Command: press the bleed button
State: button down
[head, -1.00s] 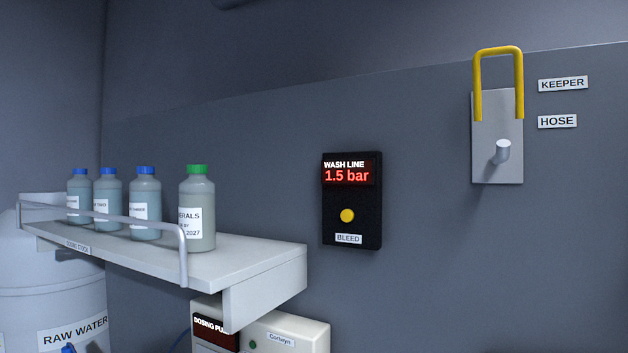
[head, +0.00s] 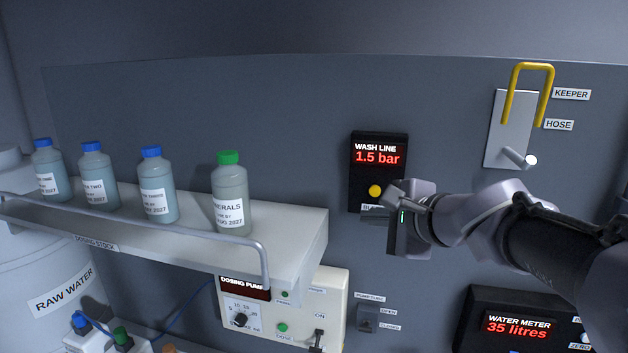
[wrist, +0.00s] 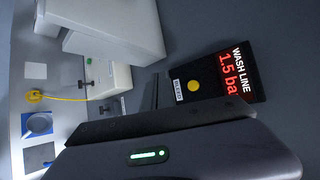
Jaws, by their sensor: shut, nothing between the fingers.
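The bleed button (head: 375,190) is a round yellow button on the black wash line panel (head: 379,150), whose red display reads 1.5 bar. The button also shows in the wrist view (wrist: 194,85), with the BLEED label (wrist: 178,85) beside it. My gripper (head: 366,215) is shut and empty. How far the tips are from the wall, I cannot tell.
A white shelf (head: 285,240) with a rail and several bottles stands left of my gripper. The dosing pump (head: 335,285) is below. A hose hook plate (head: 512,120) with a yellow keeper is at upper right. The water meter (head: 480,320) is at lower right.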

aim_at(375, 191)
jog(key=shift+w+d+p, duration=0.35)
jog(key=shift+w+d, duration=0.15)
jog(key=shift+w, duration=0.9)
jog(key=shift+w+d+p, duration=0.35)
jog(key=shift+w+d, duration=0.1)
jog(key=shift+w, duration=0.95)
jog(key=shift+w+d+p, duration=0.35)
jog(key=shift+w+d, duration=0.15)
jog(key=shift+w, duration=0.9)
jog(key=shift+w+d+f, duration=0.1)
jog(key=shift+w+d, duration=0.05)
jog(key=shift+w, duration=0.25)
jog(key=shift+w+d, duration=0.1)
jog(key=shift+w, duration=0.3)
jog(key=shift+s, duration=0.1)
jog(key=shift+s+a+b, duration=0.25)
jog(key=shift+s+b, duration=0.25)
jog(key=shift+s, duration=0.25)
